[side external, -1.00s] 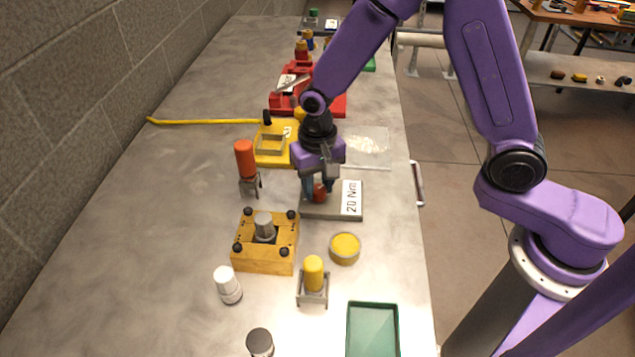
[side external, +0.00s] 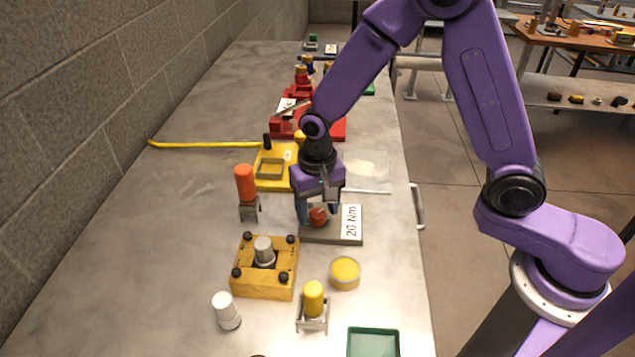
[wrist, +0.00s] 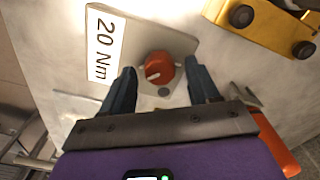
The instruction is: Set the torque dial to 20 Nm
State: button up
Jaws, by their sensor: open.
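The red torque dial (side external: 318,216) sits on a flat grey plate (side external: 330,237) with a white "20 Nm" label (side external: 351,222). In the wrist view the dial (wrist: 160,62) carries a pale mark on its lower left part, and the label (wrist: 104,47) is to its left. A small dark spot is on the plate just below the dial. My gripper (side external: 319,209) is down at the plate, open, with one finger on each side of the dial. In the wrist view a gap shows between the fingers (wrist: 160,72) and the dial.
A yellow block with a grey knob (side external: 264,268), an orange-handled tool (side external: 245,183), a round yellow tin (side external: 345,272) and a yellow-topped piece (side external: 313,300) stand near the plate. Yellow and red fixtures lie behind. Bare table shows at left.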

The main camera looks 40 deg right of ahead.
aim_at(317, 212)
notch_tip(317, 212, up, 17)
dwell(0.5)
jog(key=s+d+f+n, duration=0.1)
jog(key=s+d+n, duration=0.3)
jog(key=s, duration=0.4)
jog(key=s+d+f+n, duration=0.2)
jog(key=s+d+n, duration=0.2)
jog(key=s+n, duration=0.2)
jog(key=s+d+f+n, duration=0.2)
jog(key=s+d+n, duration=0.3)
jog(key=s, duration=0.5)
jog(key=shift+s+n, duration=0.15)
jog(key=shift+n, duration=0.25)
